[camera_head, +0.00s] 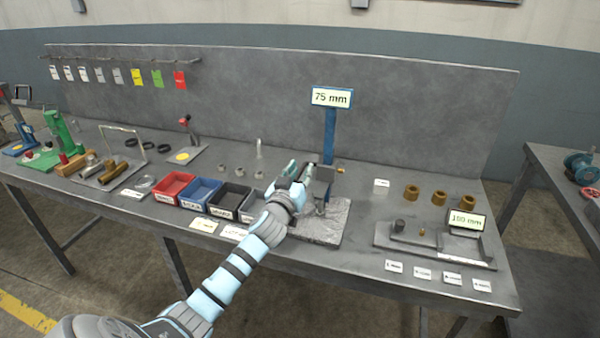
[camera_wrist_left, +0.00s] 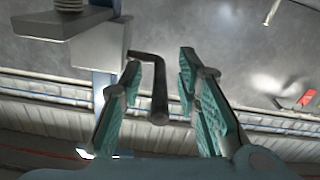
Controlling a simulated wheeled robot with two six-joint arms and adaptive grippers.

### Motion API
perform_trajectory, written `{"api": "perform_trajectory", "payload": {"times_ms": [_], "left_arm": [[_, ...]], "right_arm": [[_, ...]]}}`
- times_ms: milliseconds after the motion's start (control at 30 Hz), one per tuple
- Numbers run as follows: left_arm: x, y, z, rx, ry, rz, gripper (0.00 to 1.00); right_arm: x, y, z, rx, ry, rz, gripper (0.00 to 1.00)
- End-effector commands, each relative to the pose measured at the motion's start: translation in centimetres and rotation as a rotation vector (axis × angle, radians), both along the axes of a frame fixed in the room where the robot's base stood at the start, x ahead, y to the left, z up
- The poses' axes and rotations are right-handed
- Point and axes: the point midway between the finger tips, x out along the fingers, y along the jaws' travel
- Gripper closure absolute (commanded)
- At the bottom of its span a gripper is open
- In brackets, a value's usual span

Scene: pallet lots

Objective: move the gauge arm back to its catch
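The gauge stand has a blue post (camera_head: 329,135) with a "75 mm" sign (camera_head: 331,97) and a grey base plate (camera_head: 328,222). My left gripper (camera_head: 302,172) is at the stand, just left of the post, and hides part of it. In the left wrist view a dark bent bar (camera_wrist_left: 158,85), apparently the handle of the gauge arm, stands between my open teal fingers. I see gaps on both sides of it, so it does not look gripped. The catch cannot be made out clearly. My right gripper is not in view.
Red (camera_head: 172,186), blue (camera_head: 200,193) and black (camera_head: 230,201) bins stand left of my arm. A tray with a "100 mm" sign (camera_head: 466,221) and several brass rings (camera_head: 439,197) are on the right. A grey back panel (camera_head: 420,110) closes the bench's rear.

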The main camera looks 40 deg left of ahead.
Motion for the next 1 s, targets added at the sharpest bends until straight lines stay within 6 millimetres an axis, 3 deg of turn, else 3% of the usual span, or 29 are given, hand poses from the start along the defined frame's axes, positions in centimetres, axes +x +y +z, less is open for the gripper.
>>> {"api": "perform_trajectory", "payload": {"times_ms": [233, 433, 800, 1000], "left_arm": [[0.1, 0.0, 0.0, 0.0, 0.0, 0.0, 0.7], [0.1, 0.1, 0.0, 0.0, 0.0, 0.0, 1.0], [0.0, 0.1, 0.3, 0.0, 0.0, 0.001, 1.0], [0.1, 0.1, 4.0, 0.001, -0.002, 0.001, 1.0]], "right_arm": [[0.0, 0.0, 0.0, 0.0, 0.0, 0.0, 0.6], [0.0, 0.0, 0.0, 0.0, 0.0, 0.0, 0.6], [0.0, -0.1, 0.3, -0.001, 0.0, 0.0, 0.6], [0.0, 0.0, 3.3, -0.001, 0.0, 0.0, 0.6]]}}
